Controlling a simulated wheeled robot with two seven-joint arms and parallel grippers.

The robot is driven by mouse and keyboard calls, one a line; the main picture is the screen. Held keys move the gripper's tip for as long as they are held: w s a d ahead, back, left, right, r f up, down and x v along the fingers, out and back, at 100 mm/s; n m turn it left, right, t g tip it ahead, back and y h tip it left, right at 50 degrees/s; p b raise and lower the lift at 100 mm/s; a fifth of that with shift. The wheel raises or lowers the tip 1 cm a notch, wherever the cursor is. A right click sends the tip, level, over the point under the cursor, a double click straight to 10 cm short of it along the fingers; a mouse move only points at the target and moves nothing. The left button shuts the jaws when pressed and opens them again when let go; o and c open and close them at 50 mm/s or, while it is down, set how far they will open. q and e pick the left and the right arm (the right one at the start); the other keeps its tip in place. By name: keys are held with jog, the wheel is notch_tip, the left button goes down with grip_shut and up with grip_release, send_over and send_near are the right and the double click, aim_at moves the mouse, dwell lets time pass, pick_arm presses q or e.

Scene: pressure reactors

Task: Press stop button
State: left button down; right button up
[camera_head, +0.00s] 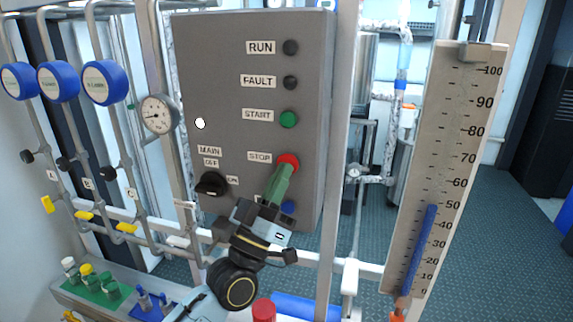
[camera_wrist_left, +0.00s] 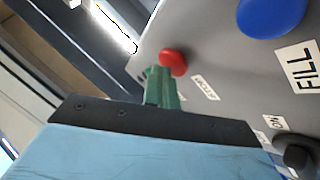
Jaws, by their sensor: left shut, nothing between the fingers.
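The red stop button (camera_head: 288,160) sits on the grey control panel (camera_head: 232,60), right of its STOP label (camera_head: 259,157). My left gripper (camera_head: 285,169) is shut and empty, its green fingertips at the lower edge of the button in the head view. In the left wrist view the red button (camera_wrist_left: 173,60) shows just past the green fingertips (camera_wrist_left: 163,75). The fingertips overlap the button's edge there; I cannot tell whether they touch or press it. My right gripper is not in view.
A green START button (camera_head: 289,119) is above, and a blue button (camera_head: 289,207) below, partly hidden by my gripper. A black MAIN knob (camera_head: 211,184) is lower left. A gauge (camera_head: 158,114) hangs left of the panel; a scale board (camera_head: 452,150) stands right.

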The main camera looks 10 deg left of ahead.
pick_arm(q)
jog(key=shift+s+p, duration=0.3)
jog(key=shift+s, duration=0.45)
jog(key=s+p, duration=0.2)
jog(key=s, duration=0.3)
jog(key=shift+a, duration=0.1)
dwell(0.4)
